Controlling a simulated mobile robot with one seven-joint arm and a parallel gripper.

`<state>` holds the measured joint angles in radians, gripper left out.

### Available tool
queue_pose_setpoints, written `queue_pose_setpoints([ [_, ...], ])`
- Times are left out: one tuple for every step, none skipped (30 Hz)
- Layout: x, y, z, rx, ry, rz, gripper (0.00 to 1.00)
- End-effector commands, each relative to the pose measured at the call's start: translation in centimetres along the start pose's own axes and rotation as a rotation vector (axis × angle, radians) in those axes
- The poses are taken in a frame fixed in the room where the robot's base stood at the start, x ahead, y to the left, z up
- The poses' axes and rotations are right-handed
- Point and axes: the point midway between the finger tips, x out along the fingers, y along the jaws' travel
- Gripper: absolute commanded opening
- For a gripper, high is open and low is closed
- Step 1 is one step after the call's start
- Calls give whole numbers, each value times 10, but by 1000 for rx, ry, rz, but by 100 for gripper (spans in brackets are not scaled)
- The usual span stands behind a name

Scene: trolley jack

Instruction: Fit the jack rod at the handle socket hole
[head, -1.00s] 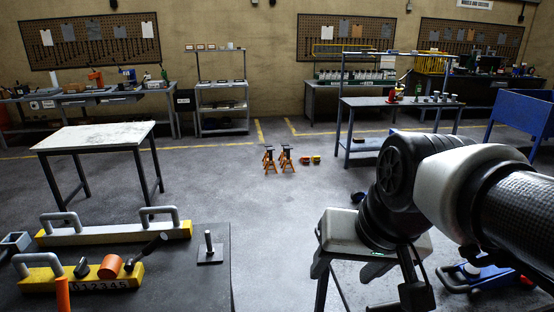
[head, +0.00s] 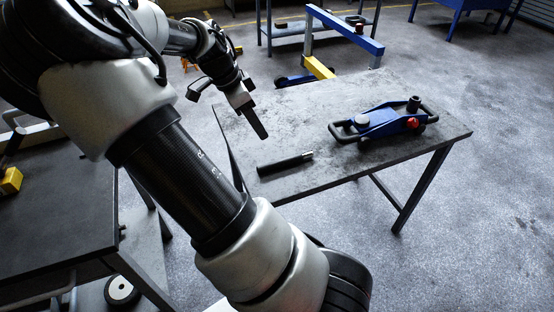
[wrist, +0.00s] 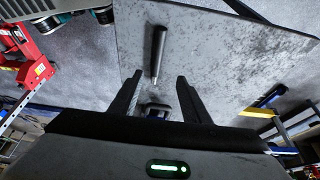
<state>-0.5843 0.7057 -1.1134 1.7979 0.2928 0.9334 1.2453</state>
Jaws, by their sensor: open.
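The jack rod (head: 285,164), a dark cylinder with a paler band near one end, lies on the grey worktable near its left edge. It also shows in the wrist view (wrist: 158,55), beyond my fingertips. The blue trolley jack (head: 385,122) stands on the same table to the right, apart from the rod. A short black upright cylinder (head: 414,103) at its far end looks like the handle socket; its hole is too small to make out. My gripper (head: 256,123) is above the table, up and left of the rod in the head view. In the wrist view its fingers (wrist: 160,92) are apart and empty.
The worktable top (head: 300,105) is otherwise mostly clear. A blue and yellow frame (head: 345,35) stands behind it. A dark bench (head: 60,210) is at left. A red machine (wrist: 25,55) shows at left in the wrist view. Open floor lies right.

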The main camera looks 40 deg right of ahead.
Motion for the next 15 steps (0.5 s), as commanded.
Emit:
queue_pose_setpoints([
  [7,0,0,5,4,2,43],
  [11,0,0,6,4,4,43],
  [19,1,-1,6,4,5,43],
  [26,2,-1,7,4,6,43],
  [32,2,-1,6,3,6,43],
  [41,1,-1,6,3,5,43],
  [48,2,-1,6,3,6,43],
  [55,2,-1,5,3,6,43],
  [64,2,-1,5,2,5,43],
  [70,2,-1,5,2,6,43],
  [77,2,-1,5,3,7,43],
  [86,2,-1,4,2,6,43],
  [91,2,-1,4,1,6,43],
  [97,2,-1,4,2,5,43],
  [103,2,-1,4,2,5,43],
])
